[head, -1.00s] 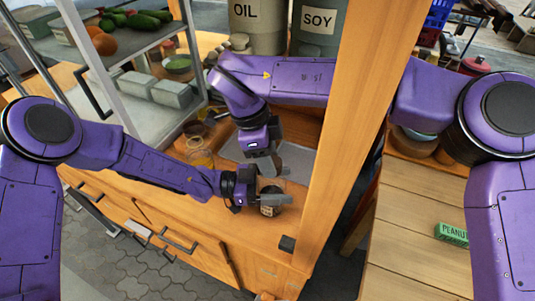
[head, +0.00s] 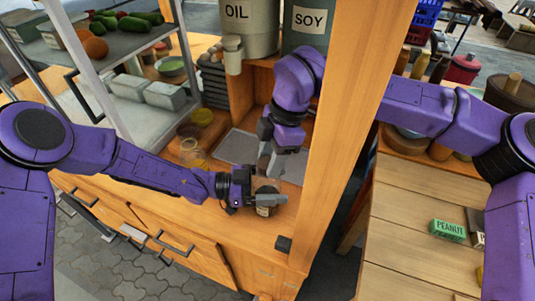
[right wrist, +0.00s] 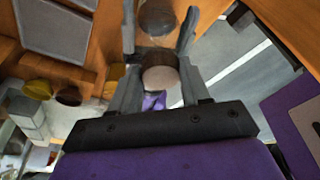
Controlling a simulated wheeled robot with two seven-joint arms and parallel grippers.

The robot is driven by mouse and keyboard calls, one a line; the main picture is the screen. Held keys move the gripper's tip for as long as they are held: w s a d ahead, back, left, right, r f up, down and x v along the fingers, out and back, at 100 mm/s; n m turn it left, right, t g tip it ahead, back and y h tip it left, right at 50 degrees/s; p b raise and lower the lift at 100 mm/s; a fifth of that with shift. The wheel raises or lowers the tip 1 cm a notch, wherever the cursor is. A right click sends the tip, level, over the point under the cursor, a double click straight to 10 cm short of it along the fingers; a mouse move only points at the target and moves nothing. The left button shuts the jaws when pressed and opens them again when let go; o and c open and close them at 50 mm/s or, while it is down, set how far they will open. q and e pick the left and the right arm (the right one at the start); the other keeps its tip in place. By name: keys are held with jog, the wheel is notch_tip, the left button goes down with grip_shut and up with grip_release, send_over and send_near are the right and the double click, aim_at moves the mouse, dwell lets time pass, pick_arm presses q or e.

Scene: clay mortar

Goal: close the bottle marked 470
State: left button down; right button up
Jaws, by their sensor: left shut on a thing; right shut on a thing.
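A small dark jar-like bottle with a pale label (head: 264,210) stands on the wooden counter; its marking is too small to read. My left gripper (head: 268,199) is shut around it from the left. My right gripper (head: 273,162) points down just above the left one. In the right wrist view, my right gripper (right wrist: 158,65) is shut on a brown stopper with a pale round face (right wrist: 160,78). A dark rounded thing, likely the bottle (right wrist: 157,17), shows beyond it. I cannot tell whether stopper and bottle touch.
A wooden post (head: 345,120) rises close to the right of both grippers. A grey tray (head: 237,147) lies behind them. Glass jars (head: 190,152) stand on the counter to the left. OIL (head: 240,30) and SOY (head: 307,25) canisters stand at the back. A green PEANUT box (head: 447,229) lies on the right table.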

jog(key=m+t, duration=0.1)
jog(key=m, duration=0.4)
jog(key=shift+s, duration=0.15)
jog(key=m+t, duration=0.1)
jog(key=m, duration=0.4)
jog(key=shift+s+m+t, duration=0.15)
jog(key=shift+m+t, duration=0.25)
jog(key=o, duration=1)
jog(key=shift+s+r, duration=0.1)
jog(key=shift+r, duration=2.15)
jog(key=shift+a+f, duration=0.1)
jog(key=shift+c, duration=0.3)
